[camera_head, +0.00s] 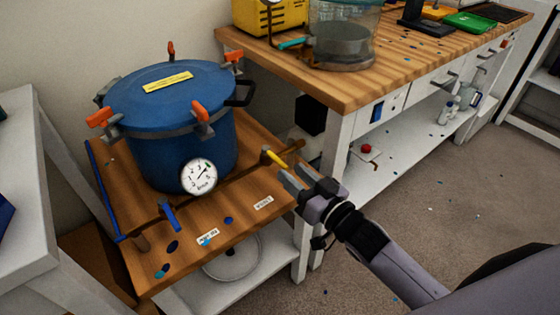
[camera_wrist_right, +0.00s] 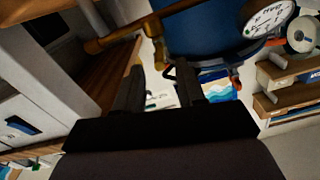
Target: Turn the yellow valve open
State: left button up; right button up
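The yellow valve (camera_head: 275,158) is a short yellow lever on a brass-coloured pipe, to the right of the blue pressure pot (camera_head: 182,140). The lever points down and to the right, toward my right gripper. My right gripper (camera_head: 289,170) is just below and right of the lever, with its fingers apart and nothing seen between them. I cannot tell whether a finger touches the lever. In the right wrist view, the open fingers (camera_wrist_right: 160,84) lie below the brass pipe (camera_wrist_right: 120,36); the yellow lever is not clear there. My left gripper is not in view.
The pot has a gauge (camera_head: 199,177) and orange clamps, and stands on a wooden cart (camera_head: 185,262). A blue lever (camera_head: 170,216) is at the front left. A workbench (camera_head: 345,92) with a clear chamber (camera_head: 342,42) stands behind right. Floor at right is mostly open.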

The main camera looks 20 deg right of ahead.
aim_at(281, 161)
jog(key=shift+x, duration=2.65)
grip_shut()
